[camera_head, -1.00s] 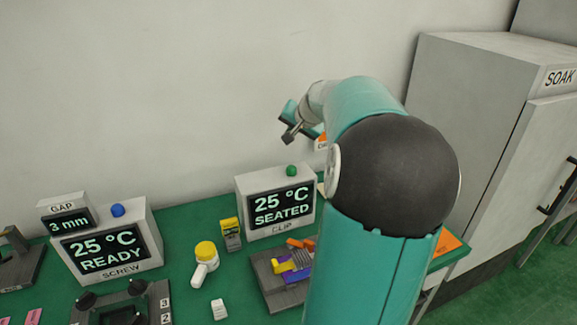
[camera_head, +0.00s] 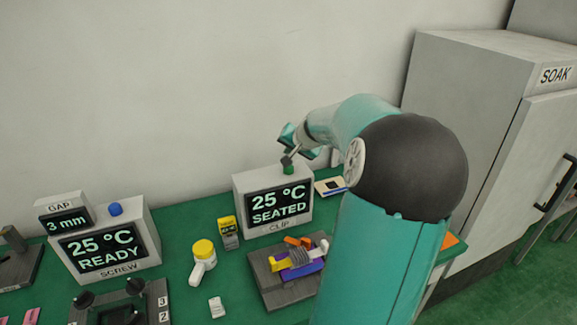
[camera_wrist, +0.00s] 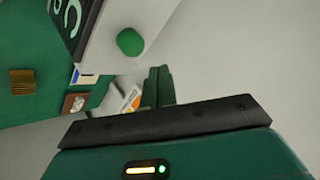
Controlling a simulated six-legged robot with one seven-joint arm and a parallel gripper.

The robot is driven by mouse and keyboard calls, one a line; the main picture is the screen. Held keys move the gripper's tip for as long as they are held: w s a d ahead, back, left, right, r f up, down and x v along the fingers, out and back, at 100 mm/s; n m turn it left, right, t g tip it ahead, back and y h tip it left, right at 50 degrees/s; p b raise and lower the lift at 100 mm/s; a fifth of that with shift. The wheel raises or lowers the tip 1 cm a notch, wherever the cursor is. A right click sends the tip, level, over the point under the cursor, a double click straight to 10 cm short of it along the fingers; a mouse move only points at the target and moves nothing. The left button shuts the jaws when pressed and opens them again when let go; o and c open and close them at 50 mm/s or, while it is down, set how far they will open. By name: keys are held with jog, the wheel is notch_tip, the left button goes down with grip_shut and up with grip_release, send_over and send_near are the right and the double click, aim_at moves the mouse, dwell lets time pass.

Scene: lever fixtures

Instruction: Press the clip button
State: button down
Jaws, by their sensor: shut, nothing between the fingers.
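The clip button is a green knob (camera_head: 289,169) on top of the white CLIP box (camera_head: 240,200), whose screen reads 25 °C SEATED. My gripper (camera_head: 287,161) is shut and empty, its tip directly over the button in the head view; I cannot tell whether they touch. In the wrist view the green button (camera_wrist: 130,41) sits on the box's pale top (camera_wrist: 110,60), and my closed fingers (camera_wrist: 159,72) show below and right of it, with a gap in the picture between them.
The SCREW box (camera_head: 110,245) with a blue button (camera_head: 115,209) stands at left. A dark clip fixture (camera_head: 268,288) with coloured parts lies in front of the CLIP box. A yellow-topped white tool (camera_head: 203,255) and a yellow-grey device (camera_head: 228,232) stand on the green table. A SOAK cabinet (camera_head: 470,130) is at right.

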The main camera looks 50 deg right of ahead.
aim_at(290, 167)
jog(key=shift+f, duration=1.05)
jog(key=shift+f, duration=0.1)
dwell(1.2)
jog(key=shift+f, duration=0.3)
jog(key=shift+f, duration=0.55)
dwell(0.7)
jog(key=shift+r, duration=1)
jog(key=shift+r, duration=2.5)
